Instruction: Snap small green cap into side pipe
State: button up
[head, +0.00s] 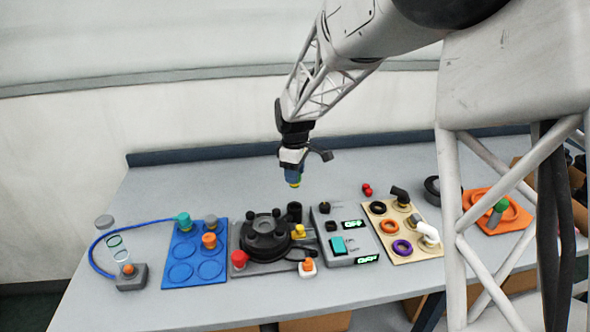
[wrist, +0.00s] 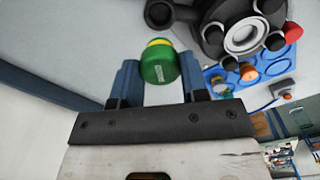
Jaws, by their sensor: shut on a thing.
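My gripper (head: 293,170) hangs above the back of the table, pointing down, behind the black tank (head: 267,238). It is shut on the small green cap (wrist: 159,64), a round green piece with a yellow part on its far side. The cap sits between the two blue fingers (wrist: 146,84) in the wrist view; in the head view only a little of it (head: 295,184) shows below the fingers. The side pipe (head: 294,210) is a short black open tube at the tank's right rear. In the wrist view its round mouth (wrist: 158,14) lies beyond the cap, apart from it.
A blue tray (head: 180,272) with teal, grey and orange caps lies left of the tank. A grey control box (head: 345,238) with green displays stands right of it. Farther right are a beige board (head: 420,243) with rings and an orange piece (head: 480,205). The table behind the tank is clear.

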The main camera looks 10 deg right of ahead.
jog(key=shift+f, duration=0.15)
jog(key=shift+f, duration=2.8)
jog(key=shift+f, duration=1.9)
dwell(2.1)
jog(key=shift+f, duration=0.1)
jog(key=shift+c, duration=0.3)
dwell(0.7)
